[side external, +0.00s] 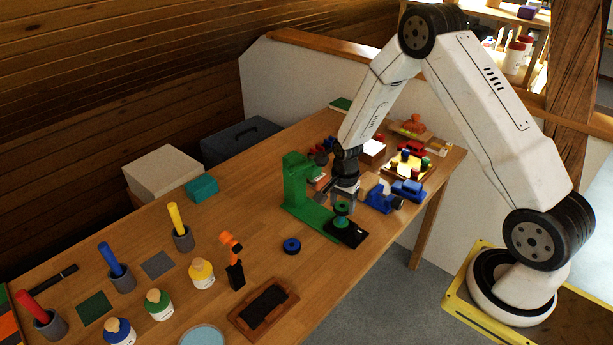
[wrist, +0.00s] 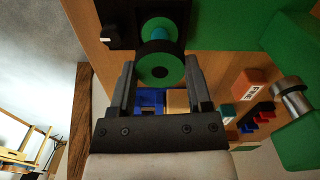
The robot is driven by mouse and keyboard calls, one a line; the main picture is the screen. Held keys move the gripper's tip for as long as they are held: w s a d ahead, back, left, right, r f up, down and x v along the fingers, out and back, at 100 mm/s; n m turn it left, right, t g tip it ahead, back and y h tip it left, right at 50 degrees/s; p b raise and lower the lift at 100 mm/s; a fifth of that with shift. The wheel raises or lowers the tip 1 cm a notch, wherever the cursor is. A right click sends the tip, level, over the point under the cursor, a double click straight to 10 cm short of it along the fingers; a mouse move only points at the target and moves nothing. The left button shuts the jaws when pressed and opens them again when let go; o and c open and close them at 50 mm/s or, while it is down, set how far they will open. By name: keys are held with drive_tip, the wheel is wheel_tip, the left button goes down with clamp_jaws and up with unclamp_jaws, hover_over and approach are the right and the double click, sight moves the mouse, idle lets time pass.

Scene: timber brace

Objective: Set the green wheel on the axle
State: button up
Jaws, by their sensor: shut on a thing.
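My gripper (wrist: 160,80) is shut on the green wheel (wrist: 152,69), which has a green face, a dark rim and a dark centre hole. In the side view the wheel (side external: 342,206) is under my gripper (side external: 344,198), above a black block (side external: 352,236) with a green disc (side external: 341,226) on it. In the wrist view the teal axle (wrist: 160,28) shows just past the wheel, in front of a green disc. The wheel covers part of the axle. I cannot tell whether the axle enters the hole.
A green stand (side external: 296,188) rises close beside the gripper. A blue ring (side external: 291,246) lies on the wooden table nearby. Blue blocks (side external: 408,190) and a tray of coloured parts crowd the right. Tools, cups and bottles (side external: 202,273) stand at the front left.

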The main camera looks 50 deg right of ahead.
drive_tip(key=o, duration=1.3)
drive_tip(key=shift+c, duration=0.2)
drive_tip(key=shift+r, duration=0.15)
drive_tip(key=shift+r, duration=3.7)
drive_tip(key=shift+w, duration=0.15)
drive_tip(key=shift+f, duration=2.4)
